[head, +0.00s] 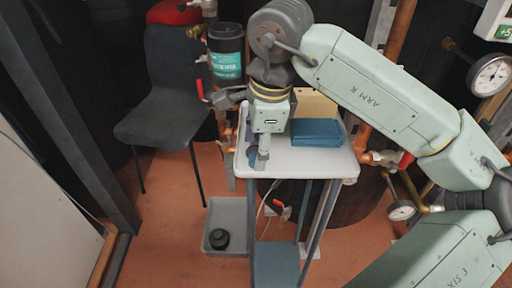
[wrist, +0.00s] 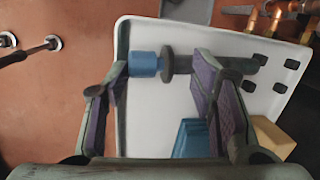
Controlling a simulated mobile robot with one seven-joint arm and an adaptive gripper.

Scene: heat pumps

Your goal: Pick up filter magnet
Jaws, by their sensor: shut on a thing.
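The filter magnet, as I take it, is a blue cap (wrist: 144,64) with a dark round flange and a grey rod, lying crosswise over the white tray top (wrist: 150,115) in the wrist view. My gripper (wrist: 163,78) has its purple-padded fingers on either side of it and is shut on it, the blue end at the left fingertip. The right finger hides part of the rod. In the head view my gripper (head: 263,160) points down at the left part of the white cart top (head: 315,165). It hides most of the magnet there.
A blue box (head: 317,133) and a tan box (head: 316,103) stand on the cart right of my gripper. A grey bin (head: 212,214) holding a black round part (head: 220,239) is on the floor. Copper pipes, valves and a gauge (head: 402,210) crowd the right.

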